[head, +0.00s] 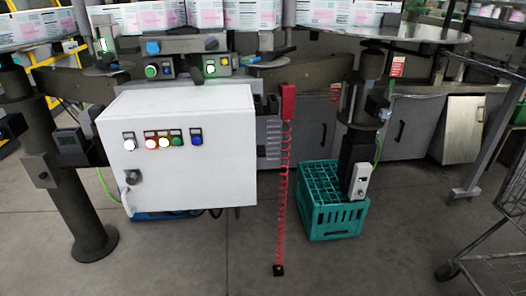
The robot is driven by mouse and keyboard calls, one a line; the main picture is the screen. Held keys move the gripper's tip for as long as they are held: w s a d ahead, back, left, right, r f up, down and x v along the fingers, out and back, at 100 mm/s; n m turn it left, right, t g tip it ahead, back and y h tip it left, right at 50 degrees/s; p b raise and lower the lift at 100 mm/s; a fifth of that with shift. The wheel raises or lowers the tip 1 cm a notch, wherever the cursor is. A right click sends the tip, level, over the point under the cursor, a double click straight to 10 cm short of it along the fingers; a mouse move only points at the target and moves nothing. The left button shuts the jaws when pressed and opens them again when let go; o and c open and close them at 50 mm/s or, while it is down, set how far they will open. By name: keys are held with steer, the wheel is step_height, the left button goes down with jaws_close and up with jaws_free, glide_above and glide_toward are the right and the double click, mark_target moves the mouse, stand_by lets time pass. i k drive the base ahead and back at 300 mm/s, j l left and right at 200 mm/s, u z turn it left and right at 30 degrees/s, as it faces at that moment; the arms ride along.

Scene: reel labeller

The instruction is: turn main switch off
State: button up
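A white control cabinet (215,150) stands in the left middle of the head view, its front facing me. Low on the left of its front is a dark rotary switch (133,176), which looks like the main switch; its exact position is too small to read. Above it is a small switch or button with a pale centre (129,143). To the right is a row of buttons: red (151,143), pale yellow (164,142), green (177,140) and blue (196,140). My gripper is not in view.
A green crate (335,215) stands on the floor right of the cabinet. A red coiled cord (282,200) hangs between them. A round-footed post (65,190) is at the left, and a wire cart (495,235) at the right. The floor before the cabinet is clear.

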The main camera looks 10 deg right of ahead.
mark_target(261, 149)
steer(key=l+u, duration=0.1)
steer(key=l, duration=0.4)
steer(key=k+l+u, duration=0.1)
steer(key=l, duration=0.4)
steer(key=k+l+u, duration=0.15)
steer(key=l, duration=0.3)
steer(key=i+l+z, duration=0.15)
steer(key=i+z, duration=0.8)
steer(key=k, duration=0.05)
